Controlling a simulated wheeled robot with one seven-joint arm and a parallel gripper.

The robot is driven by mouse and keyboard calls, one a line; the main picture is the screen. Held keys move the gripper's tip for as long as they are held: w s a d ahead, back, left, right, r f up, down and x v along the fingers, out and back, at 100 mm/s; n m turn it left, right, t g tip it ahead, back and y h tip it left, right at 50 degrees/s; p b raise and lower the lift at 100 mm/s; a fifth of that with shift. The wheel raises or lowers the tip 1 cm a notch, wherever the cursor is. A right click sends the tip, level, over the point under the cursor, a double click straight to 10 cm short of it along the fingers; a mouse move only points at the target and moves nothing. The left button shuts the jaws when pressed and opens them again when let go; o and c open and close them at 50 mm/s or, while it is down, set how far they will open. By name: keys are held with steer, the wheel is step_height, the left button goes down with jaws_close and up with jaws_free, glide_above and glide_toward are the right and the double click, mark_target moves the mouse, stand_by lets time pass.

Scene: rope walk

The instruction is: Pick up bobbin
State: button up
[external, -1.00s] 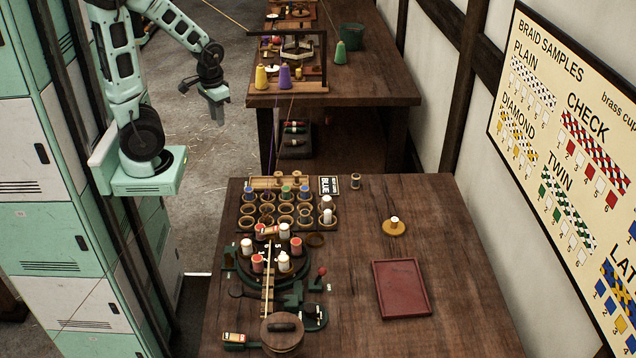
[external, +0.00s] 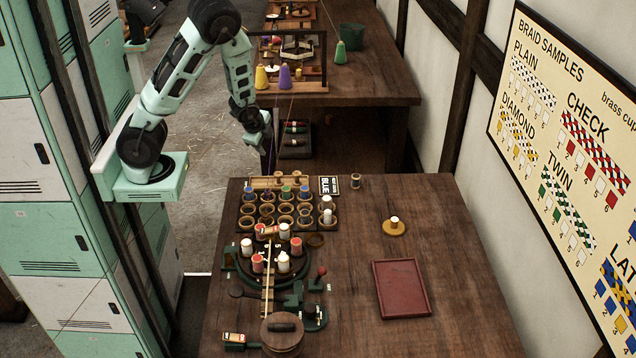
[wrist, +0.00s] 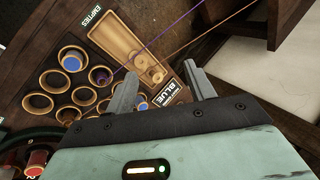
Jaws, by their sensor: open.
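Several bobbins stand in the cups of a dark rack (external: 247,208) on the near bench. Blue-topped (external: 304,191), green-topped (external: 287,191) and white bobbins (external: 327,217) show there. In the wrist view a blue bobbin (wrist: 71,62) and a purple one (wrist: 100,76) sit in cups left of my fingers. Another blue top (wrist: 141,102) shows partly beside the left finger, which hides part of it. My gripper (wrist: 160,85) is open and empty, above the rack's back edge. In the external view its end (external: 268,150) is at the bench's far left corner, fingers hard to make out.
A wooden EMPTIES tray (wrist: 115,38) lies behind the cups. Red and white bobbins stand on a round braider (external: 239,265). A red tray (external: 403,290) lies right; the bench between is mostly clear.

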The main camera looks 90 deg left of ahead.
steer(key=w+d+f+m+t, duration=0.2)
steer(key=w+m+t, duration=0.1)
steer(key=m, duration=0.6)
steer(key=w+d+f+m+t+b, duration=0.1)
steer(key=w+d+f+m+t, duration=0.1)
steer(key=w+m, duration=0.4)
steer(key=w+d+f+m+t+b, duration=0.1)
steer(key=w+f+m+t, duration=0.3)
steer(key=m, duration=0.8)
steer(key=shift+w+d+f+t+h, duration=0.15)
steer(key=shift+w+d+t+h, duration=0.3)
steer(key=shift+w+t, duration=0.15)
steer(key=p, duration=0.3)
glide_toward(353, 177)
steer(key=x, duration=0.5)
steer(key=shift+w+a+f, duration=0.1)
steer(key=shift+w+a, duration=0.05)
steer(key=shift+a, duration=0.05)
steer(key=shift+p+x, duration=0.75)
steer(key=shift+x, duration=1.55)
steer(key=shift+d, duration=0.1)
steer(key=shift+c, duration=0.3)
steer(key=c, duration=1)
